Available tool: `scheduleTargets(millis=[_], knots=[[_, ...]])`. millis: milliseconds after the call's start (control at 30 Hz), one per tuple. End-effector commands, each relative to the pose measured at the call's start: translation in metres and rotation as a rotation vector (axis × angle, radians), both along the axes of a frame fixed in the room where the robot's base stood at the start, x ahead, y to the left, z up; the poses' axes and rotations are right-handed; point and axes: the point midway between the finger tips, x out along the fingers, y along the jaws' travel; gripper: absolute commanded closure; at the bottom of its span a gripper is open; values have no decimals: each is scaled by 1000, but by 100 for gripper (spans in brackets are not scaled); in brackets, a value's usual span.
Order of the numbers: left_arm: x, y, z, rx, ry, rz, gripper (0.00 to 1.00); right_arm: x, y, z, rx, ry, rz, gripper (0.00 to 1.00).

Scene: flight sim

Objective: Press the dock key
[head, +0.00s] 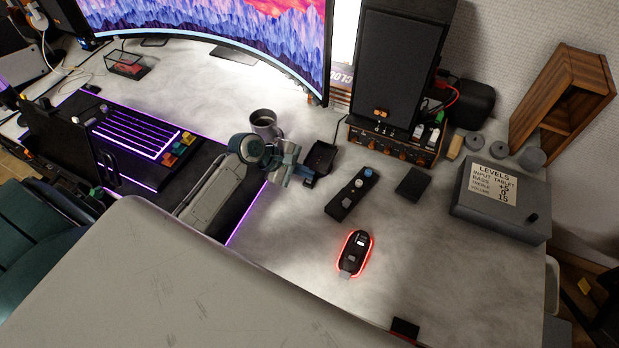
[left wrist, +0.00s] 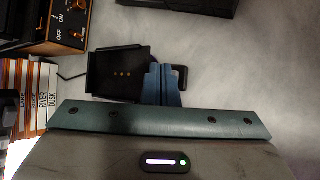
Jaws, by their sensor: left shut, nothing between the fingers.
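A black dock (head: 321,157) stands on the desk right of the mug. My right gripper is not in view.
A grey mug (head: 265,124) stands close behind my left wrist. A black strip with knobs (head: 345,203) and a red-lit mouse (head: 355,254) lie nearer. A speaker (head: 395,70) stands on an orange-fronted amplifier (head: 390,142); a levels box (head: 500,203) is at right.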

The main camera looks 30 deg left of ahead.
Motion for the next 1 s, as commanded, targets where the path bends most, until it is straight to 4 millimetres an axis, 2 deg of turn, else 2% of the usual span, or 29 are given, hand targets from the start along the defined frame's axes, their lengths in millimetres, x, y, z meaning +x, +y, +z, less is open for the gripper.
scheduleTargets(millis=[733, 1000], knots=[[0, 0, -8, 0, 0, 0, 100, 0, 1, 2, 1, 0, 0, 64], [0, 0, 1, 0, 1, 1, 100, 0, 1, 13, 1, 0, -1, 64]])
